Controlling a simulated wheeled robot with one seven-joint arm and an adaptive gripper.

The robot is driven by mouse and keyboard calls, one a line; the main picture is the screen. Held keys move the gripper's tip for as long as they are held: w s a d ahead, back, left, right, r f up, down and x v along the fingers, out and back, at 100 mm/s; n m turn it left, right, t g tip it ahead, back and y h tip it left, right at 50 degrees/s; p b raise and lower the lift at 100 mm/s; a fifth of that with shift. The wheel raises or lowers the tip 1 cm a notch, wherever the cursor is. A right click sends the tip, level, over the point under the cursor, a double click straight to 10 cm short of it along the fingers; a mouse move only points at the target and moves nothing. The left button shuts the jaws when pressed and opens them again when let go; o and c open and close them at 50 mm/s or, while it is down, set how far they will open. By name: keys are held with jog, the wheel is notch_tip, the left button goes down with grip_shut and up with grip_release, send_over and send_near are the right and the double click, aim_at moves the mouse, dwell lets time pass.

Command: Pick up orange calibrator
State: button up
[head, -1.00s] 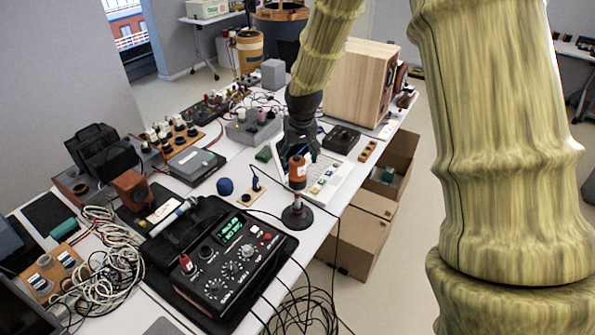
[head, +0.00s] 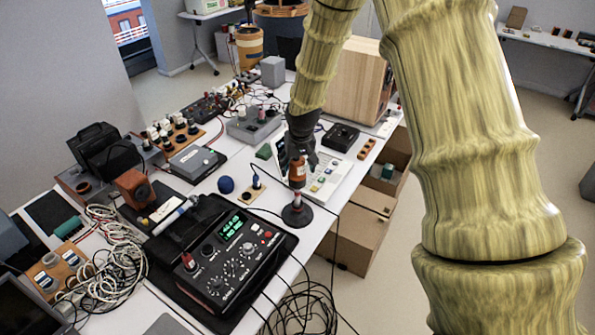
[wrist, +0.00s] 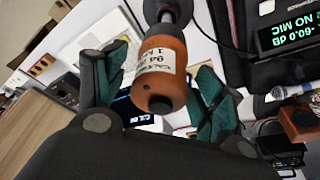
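The orange calibrator (head: 297,176) is a short cylinder upright on a dark stand with a round black base (head: 297,214), near the table's right edge. In the wrist view the calibrator (wrist: 160,72) shows dark lettering and a hole in its near end. My gripper (head: 302,160) is over its top in the head view. In the wrist view my gripper (wrist: 162,68) is open, with one green-padded finger on each side of the calibrator. Narrow gaps seem to show beside it; contact is hard to judge.
A black meter box (head: 228,250) with a lit green display stands left of the stand. A white keypad device (head: 325,177) lies behind it. A blue ball (head: 226,185) and loose cables are nearby. Open cardboard boxes (head: 355,235) stand beside the table's right edge.

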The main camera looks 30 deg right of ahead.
jog(key=c, duration=1.3)
jog(key=shift+o, duration=0.2)
jog(key=shift+r, duration=0.1)
jog(key=shift+r+b, duration=1.45)
jog(key=shift+r, duration=3.5)
